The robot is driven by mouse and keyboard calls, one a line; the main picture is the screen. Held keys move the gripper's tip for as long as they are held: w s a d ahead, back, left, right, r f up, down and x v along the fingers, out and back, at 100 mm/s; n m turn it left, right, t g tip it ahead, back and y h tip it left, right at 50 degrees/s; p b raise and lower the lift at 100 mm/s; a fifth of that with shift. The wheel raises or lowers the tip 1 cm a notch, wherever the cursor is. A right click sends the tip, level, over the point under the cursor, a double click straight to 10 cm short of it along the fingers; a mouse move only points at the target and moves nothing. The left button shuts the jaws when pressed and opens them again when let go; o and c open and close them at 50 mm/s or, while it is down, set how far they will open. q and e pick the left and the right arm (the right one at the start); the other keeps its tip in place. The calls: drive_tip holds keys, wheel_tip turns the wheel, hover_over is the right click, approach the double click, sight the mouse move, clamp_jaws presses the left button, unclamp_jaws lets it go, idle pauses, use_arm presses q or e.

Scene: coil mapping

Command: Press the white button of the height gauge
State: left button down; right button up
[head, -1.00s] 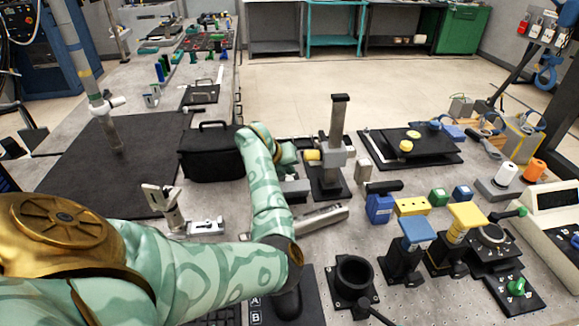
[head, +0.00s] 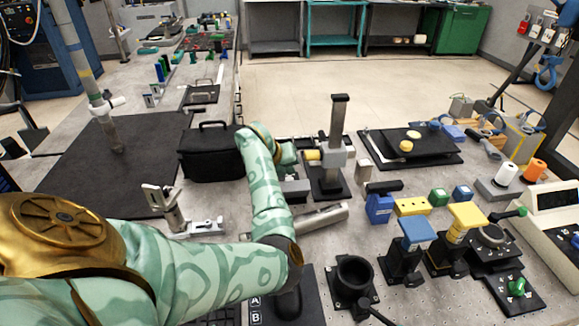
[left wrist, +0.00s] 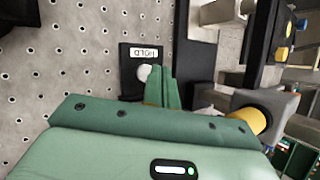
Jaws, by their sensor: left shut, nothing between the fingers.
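The height gauge (head: 338,130) stands on the bench in the head view, with a tall dark column and a yellow knob (left wrist: 252,119) that also shows in the left wrist view. In that view the round white button (left wrist: 144,72) sits on a black plate below a white HOLD label (left wrist: 144,53). My left gripper (left wrist: 162,88) is shut and empty, its green fingers close beside the button on its right. I cannot tell whether they touch it. In the head view my left arm hides the fingers and the button. My right gripper is out of view.
A black case (head: 208,155) stands left of my left forearm. A silver cylinder (head: 322,217) lies in front of the gauge. Bare perforated metal (left wrist: 60,60) lies left of the button.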

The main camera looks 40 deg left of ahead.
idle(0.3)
use_arm(q)
drive_tip(key=shift+f+b, duration=0.35)
drive_tip(key=shift+f, duration=0.1)
drive_tip(key=shift+f+b, duration=0.3)
drive_tip(key=shift+f, duration=0.1)
idle(0.4)
drive_tip(key=shift+s+d+f, duration=0.15)
drive_tip(key=shift+d+f, duration=0.05)
drive_tip(key=shift+f, duration=0.35)
idle(0.4)
drive_tip(key=shift+r, duration=0.1)
drive_tip(key=shift+r+p, duration=0.35)
drive_tip(key=shift+r, duration=0.25)
drive_tip(key=shift+d+r, duration=0.1)
drive_tip(key=shift+r, duration=0.3)
drive_tip(key=shift+a+r+p, duration=0.2)
drive_tip(key=shift+r+p, duration=1.5)
drive_tip(key=shift+r, duration=0.9)
